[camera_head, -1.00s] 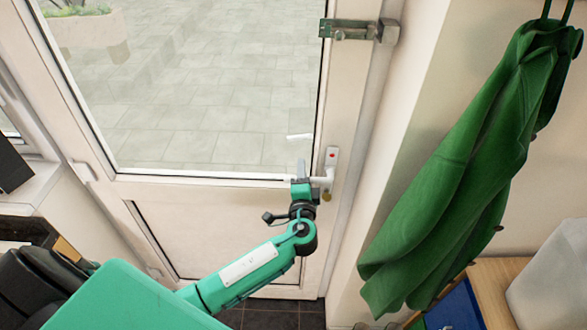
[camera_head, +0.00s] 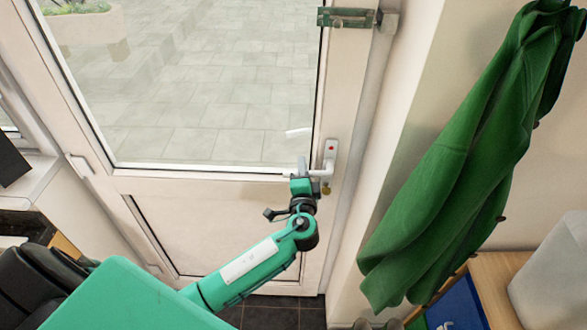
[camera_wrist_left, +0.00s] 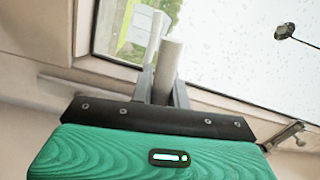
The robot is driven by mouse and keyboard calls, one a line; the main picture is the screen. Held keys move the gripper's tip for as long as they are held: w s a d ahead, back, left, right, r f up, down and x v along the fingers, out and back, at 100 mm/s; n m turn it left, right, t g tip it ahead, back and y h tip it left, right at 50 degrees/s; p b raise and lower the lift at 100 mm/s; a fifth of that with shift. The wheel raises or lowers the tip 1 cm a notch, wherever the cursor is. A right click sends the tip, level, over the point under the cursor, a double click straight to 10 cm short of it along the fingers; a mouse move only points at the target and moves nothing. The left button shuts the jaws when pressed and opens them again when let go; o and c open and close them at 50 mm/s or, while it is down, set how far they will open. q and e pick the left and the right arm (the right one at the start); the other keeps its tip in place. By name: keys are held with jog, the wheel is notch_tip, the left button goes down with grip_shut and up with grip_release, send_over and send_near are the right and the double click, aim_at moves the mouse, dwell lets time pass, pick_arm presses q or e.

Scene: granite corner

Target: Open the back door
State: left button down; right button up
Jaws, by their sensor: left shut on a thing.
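The white back door (camera_head: 225,187) with its large glass pane fills the left and middle of the head view. Its white lever handle (camera_head: 329,158) is at the right edge, with a red mark on the plate and a brass lock below. My left gripper (camera_head: 302,167) is at the lever's left end. In the left wrist view its jaws (camera_wrist_left: 163,85) are shut around the pale round lever (camera_wrist_left: 170,62). A metal bolt (camera_head: 345,17) sits high on the door, beside its keeper (camera_head: 388,21) on the frame. My right gripper is not in view.
A green coat (camera_head: 455,160) hangs on the wall right of the door. A wooden unit (camera_head: 497,280) with a blue bin (camera_head: 458,303) and a pale box (camera_head: 555,275) stands at lower right. Dark floor tiles (camera_head: 270,318) show below the door. Paving (camera_head: 220,90) shows outside.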

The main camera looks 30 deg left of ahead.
pick_arm(q)
jog(key=f+n+b, duration=0.1)
jog(key=n+b, duration=0.1)
jog(key=b, duration=0.2)
jog(key=f+n+b, duration=0.1)
jog(key=n+b, duration=0.1)
jog(key=b, duration=0.2)
jog(key=d+f+n+b, duration=0.1)
jog(key=n+b, duration=0.2)
jog(key=b, duration=0.2)
jog(key=shift+w+f+g+y, duration=0.25)
jog(key=shift+w+g+y, duration=0.05)
jog(key=shift+y, duration=0.1)
